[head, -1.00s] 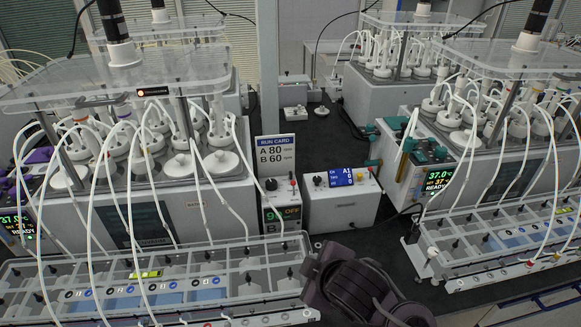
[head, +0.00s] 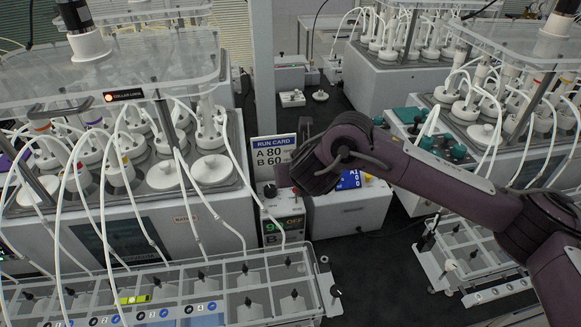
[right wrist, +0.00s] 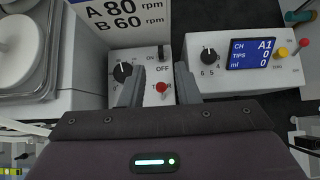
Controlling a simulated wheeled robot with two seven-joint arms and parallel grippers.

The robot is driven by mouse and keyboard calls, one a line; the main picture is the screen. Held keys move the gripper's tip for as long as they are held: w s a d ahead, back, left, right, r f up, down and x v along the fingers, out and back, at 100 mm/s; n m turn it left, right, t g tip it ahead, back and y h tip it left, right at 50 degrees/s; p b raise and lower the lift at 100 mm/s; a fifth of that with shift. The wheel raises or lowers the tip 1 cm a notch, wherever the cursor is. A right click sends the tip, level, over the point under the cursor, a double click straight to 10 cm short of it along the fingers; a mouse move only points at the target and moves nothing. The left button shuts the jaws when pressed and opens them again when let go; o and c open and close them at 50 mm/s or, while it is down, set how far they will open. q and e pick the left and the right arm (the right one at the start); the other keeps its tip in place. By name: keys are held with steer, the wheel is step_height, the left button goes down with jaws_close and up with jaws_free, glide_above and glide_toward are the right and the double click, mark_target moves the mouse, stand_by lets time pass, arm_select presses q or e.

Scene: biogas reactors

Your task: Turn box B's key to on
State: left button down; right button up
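Box B is a small white box (head: 268,197) with a green-lit display reading OFF, below the run card. That part may be the key; I cannot tell for sure. My right gripper (right wrist: 160,68) is open and empty over this top, its fingers on either side of the red button. In the head view, my right gripper (head: 288,182) partly hides the box's top. My left gripper is not in view.
A run card (head: 274,150) stands behind box B. A white box with a blue display (head: 345,208) stands close on the right, partly behind my arm. A clear rack (head: 240,295) with tubes lies in front. A reactor unit (head: 185,225) is at left.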

steer(key=p+x, duration=0.1)
steer(key=x, duration=0.6)
steer(key=shift+w+f, duration=0.1)
steer(key=shift+w, duration=0.05)
steer(key=shift+c, duration=0.4)
jaws_close()
